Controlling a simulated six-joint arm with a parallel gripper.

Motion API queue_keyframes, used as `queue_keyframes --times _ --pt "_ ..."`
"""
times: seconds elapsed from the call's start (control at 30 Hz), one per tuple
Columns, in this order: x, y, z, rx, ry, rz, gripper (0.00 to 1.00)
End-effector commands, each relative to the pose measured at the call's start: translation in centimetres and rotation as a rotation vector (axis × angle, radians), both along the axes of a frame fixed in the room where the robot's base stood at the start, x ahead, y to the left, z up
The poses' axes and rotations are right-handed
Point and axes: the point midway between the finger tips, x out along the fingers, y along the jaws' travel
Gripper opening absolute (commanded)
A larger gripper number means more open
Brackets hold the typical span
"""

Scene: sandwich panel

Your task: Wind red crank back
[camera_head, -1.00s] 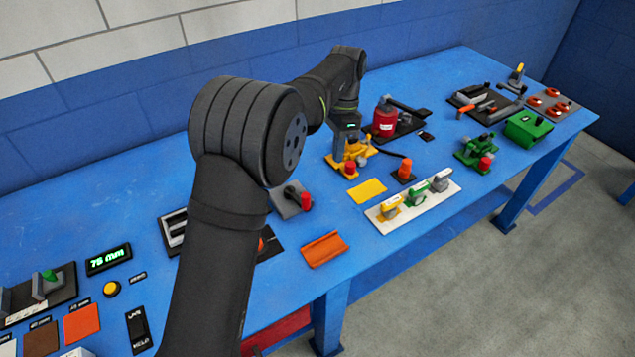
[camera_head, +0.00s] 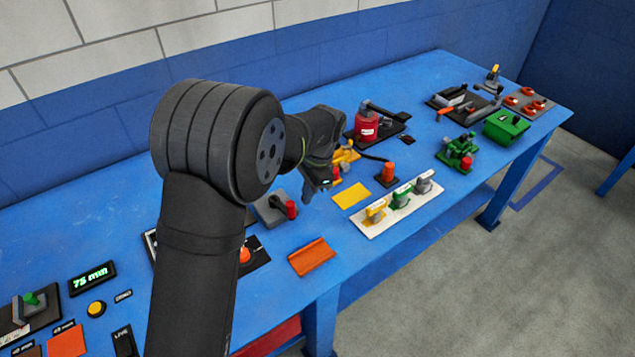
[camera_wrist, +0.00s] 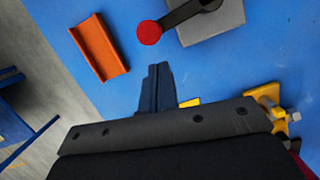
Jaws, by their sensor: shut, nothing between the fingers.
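The crank has a red knob (camera_head: 291,209) on a dark arm, mounted on a grey base (camera_head: 268,209) on the blue bench. In the wrist view the red knob (camera_wrist: 149,32) lies just ahead of my fingertips, with its dark crank arm (camera_wrist: 186,12) running up and right over the grey base (camera_wrist: 218,25). My gripper (camera_head: 308,197) is shut and empty, pointing down just right of the knob. The wrist view shows its fingers (camera_wrist: 158,68) pressed together, with a gap of blue bench in view between them and the knob.
An orange angled piece (camera_head: 312,257) lies in front of the crank. A yellow plate (camera_head: 351,195) and a white panel with several coloured handles (camera_head: 362,226) are to the right. A yellow device (camera_head: 346,155) stands behind my gripper, partly hidden. My own arm hides part of the bench.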

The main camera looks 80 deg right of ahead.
Motion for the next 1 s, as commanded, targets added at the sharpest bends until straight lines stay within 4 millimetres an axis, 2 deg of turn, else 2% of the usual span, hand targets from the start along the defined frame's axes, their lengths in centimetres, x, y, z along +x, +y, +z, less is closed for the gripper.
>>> queue_keyframes --times 0.2,0.57,0.8,1.0 --pt "1.2 0.9 -0.1 0.0 0.0 -0.001 0.0" --pt "1.3 1.0 0.0 0.001 0.0 -0.004 0.0" --pt "2.5 2.4 0.0 0.002 -0.001 -0.073 0.0" --pt "2.7 2.7 -0.1 0.007 -0.005 -0.07 0.0"
